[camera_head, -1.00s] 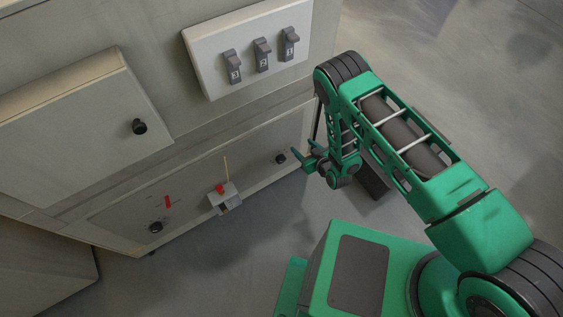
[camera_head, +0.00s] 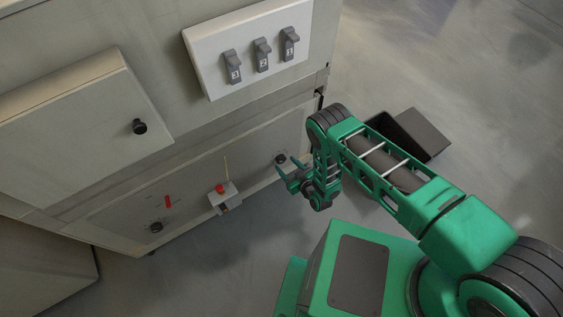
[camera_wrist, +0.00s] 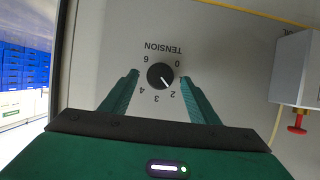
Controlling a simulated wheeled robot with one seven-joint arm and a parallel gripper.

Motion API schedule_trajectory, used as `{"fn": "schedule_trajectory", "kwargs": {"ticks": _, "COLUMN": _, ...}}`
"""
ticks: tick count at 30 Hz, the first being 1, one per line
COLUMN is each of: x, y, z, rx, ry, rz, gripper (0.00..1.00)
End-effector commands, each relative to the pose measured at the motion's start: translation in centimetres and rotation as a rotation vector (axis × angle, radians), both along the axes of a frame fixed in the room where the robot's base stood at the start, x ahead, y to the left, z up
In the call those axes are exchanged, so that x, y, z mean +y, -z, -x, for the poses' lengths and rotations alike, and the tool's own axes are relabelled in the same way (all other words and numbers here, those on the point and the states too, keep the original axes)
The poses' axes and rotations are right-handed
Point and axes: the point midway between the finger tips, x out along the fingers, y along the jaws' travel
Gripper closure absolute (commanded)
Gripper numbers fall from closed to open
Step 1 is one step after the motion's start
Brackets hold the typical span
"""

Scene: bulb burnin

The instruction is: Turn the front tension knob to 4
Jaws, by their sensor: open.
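The tension knob (camera_wrist: 161,76) is a round black dial on the grey panel, under the word TENSION, which appears upside down in the wrist view. Its white pointer line aims down and right, toward the 2. The 4 mark (camera_wrist: 142,90) is at its lower left. My gripper (camera_wrist: 158,74) is open, with one green finger on each side of the knob and visible gaps between. In the head view my gripper (camera_head: 287,171) is just in front of the knob (camera_head: 280,158) at the lower panel's right end. I cannot tell how deep the fingertips reach.
A small box with a red button (camera_head: 220,189) projects from the panel to the left; it also shows at the right in the wrist view (camera_wrist: 298,70). Another black knob (camera_head: 156,227) is farther left. A dark open bin (camera_head: 424,134) stands on the floor behind my arm.

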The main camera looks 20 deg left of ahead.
Motion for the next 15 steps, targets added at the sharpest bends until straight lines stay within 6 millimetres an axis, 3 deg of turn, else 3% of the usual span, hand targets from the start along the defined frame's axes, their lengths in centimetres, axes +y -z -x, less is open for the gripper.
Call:
{"fn": "schedule_trajectory", "kwargs": {"ticks": 6, "x": 1.7, "y": 0.9, "z": -1.5, "rx": -0.001, "ry": 0.001, "rz": -0.001, "gripper": 0.45}}
{"fn": "schedule_trajectory", "kwargs": {"ticks": 15, "x": 2.1, "y": 1.1, "z": -1.9, "rx": 0.000, "ry": 0.001, "rz": 0.001, "gripper": 0.45}}
